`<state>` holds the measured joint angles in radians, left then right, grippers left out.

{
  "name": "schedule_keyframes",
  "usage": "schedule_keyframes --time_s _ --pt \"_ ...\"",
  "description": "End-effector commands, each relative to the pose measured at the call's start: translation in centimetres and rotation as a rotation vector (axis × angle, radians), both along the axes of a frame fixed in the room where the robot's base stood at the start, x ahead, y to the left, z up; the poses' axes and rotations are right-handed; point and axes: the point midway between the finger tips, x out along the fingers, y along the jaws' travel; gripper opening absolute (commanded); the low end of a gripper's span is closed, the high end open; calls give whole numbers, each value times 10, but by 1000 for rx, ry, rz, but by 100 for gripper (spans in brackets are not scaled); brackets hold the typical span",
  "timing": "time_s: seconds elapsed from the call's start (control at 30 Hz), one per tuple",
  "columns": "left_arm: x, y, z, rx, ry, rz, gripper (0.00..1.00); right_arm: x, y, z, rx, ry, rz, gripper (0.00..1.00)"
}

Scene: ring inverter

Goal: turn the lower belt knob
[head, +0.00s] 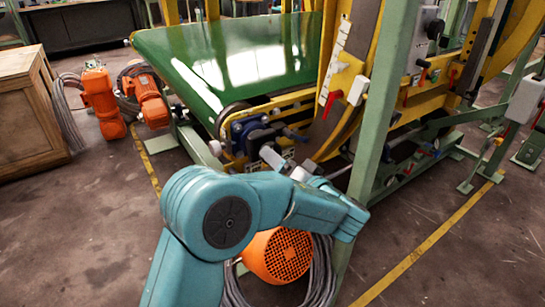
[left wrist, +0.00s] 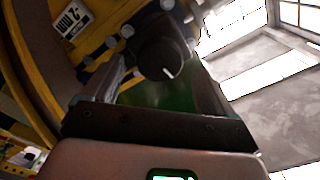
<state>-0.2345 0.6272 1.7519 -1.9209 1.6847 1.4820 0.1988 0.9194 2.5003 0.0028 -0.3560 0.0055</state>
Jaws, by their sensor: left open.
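A black round knob (left wrist: 163,58) with a white pointer mark shows in the left wrist view, in front of the yellow frame. My left gripper (left wrist: 157,80) is open, with one finger on each side of the knob in that view. I cannot tell whether either finger touches it. In the head view my teal left arm reaches in from the bottom toward the blue and grey fittings (head: 252,134) at the lower end of the green belt (head: 235,62). My right gripper is not in view.
A green post (head: 384,95) stands just right of my arm. An orange motor (head: 279,254) with grey cables sits on the floor beneath it. More orange motors (head: 101,102) and a wooden crate (head: 25,115) stand at the left. The floor at lower right is open.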

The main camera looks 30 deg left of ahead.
Motion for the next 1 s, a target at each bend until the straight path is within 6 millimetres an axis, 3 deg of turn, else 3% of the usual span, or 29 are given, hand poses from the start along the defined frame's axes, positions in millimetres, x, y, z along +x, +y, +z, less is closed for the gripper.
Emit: schedule_keyframes --time_s 0.2,0.6,0.77,1.0 --pt "13 32 0 0 -1 1 87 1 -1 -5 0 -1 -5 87" --pt "17 40 0 0 1 -3 87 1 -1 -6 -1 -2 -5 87" --pt "17 39 0 0 1 -3 35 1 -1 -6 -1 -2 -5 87" --pt "17 39 0 4 9 -3 32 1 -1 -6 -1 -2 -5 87"
